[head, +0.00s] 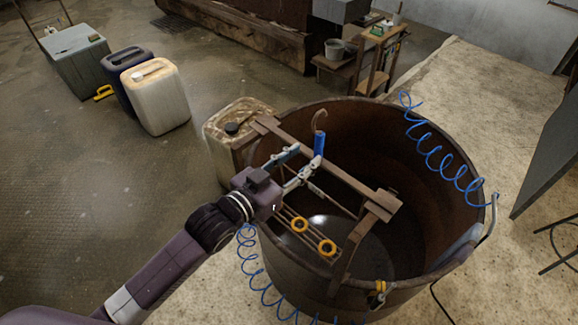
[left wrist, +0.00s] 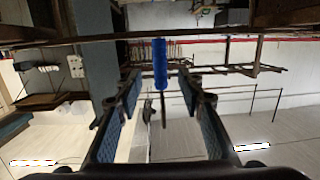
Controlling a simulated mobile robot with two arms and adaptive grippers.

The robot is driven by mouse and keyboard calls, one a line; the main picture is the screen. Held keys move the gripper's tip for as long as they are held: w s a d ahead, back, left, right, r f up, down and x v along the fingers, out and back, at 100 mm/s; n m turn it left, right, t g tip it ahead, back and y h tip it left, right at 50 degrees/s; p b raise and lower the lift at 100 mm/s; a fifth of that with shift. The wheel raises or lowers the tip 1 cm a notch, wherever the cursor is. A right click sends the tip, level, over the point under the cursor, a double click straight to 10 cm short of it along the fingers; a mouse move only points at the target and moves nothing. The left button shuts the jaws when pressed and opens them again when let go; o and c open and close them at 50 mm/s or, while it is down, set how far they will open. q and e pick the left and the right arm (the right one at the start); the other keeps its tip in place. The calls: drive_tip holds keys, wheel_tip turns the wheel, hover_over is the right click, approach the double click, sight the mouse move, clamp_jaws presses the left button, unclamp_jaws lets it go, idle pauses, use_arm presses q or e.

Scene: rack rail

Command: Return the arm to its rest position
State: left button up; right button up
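My left gripper (head: 307,155) is over the big brown tub, in front of the wooden rail (head: 345,178). Its two blue-padded fingers are spread wide in the left wrist view (left wrist: 160,82). A tool with a blue handle (head: 319,143) and a curved hook (head: 320,120) at its top stands upright at the rail, near the fingertips. In the left wrist view the blue handle (left wrist: 160,63) shows between the fingertips, with a gap on either side. Whether the hook touches the rail is unclear. My right gripper is out of view.
The tub (head: 455,205) surrounds the rack, which has two orange rings (head: 313,236) low down. Coiled blue hoses (head: 435,155) hang on the tub rim. A stained canister (head: 225,130) touches or nearly touches the tub. Open floor (head: 90,190) lies to the left.

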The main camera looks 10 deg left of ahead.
use_arm(q)
drive_tip(key=f+v, duration=0.1)
drive_tip(key=v, duration=0.4)
drive_tip(key=w+a+f+n+g+y, duration=0.15)
drive_tip(key=a+f, duration=0.25)
drive_tip(key=f, duration=0.6)
drive_tip(key=a+f+n+g+y, duration=0.1)
drive_tip(key=a+f+y, duration=0.25)
drive_tip(key=f, duration=0.75)
drive_tip(key=s+a+f+g+y, duration=0.1)
drive_tip(key=s+a+f, duration=0.2)
drive_tip(key=f, duration=0.5)
drive_tip(key=s+a+f+g+y, duration=0.1)
drive_tip(key=s+a+f, duration=0.3)
drive_tip(key=f, duration=0.4)
drive_tip(key=s+a+f+n+g+y+b, duration=0.1)
drive_tip(key=s+a+f+g, duration=0.1)
drive_tip(key=s+f, duration=0.7)
drive_tip(key=s+a+f+n+g+y, duration=0.1)
drive_tip(key=s+f+g, duration=0.2)
drive_tip(key=s+f, duration=0.55)
drive_tip(key=s+f+g, duration=0.1)
drive_tip(key=s+f, duration=0.2)
drive_tip(key=s, duration=0.7)
drive_tip(key=s+f+g, duration=0.2)
drive_tip(key=s+f, duration=0.1)
drive_tip(key=s, duration=0.7)
drive_tip(key=shift+d+f, duration=0.25)
drive_tip(key=shift+d, duration=0.05)
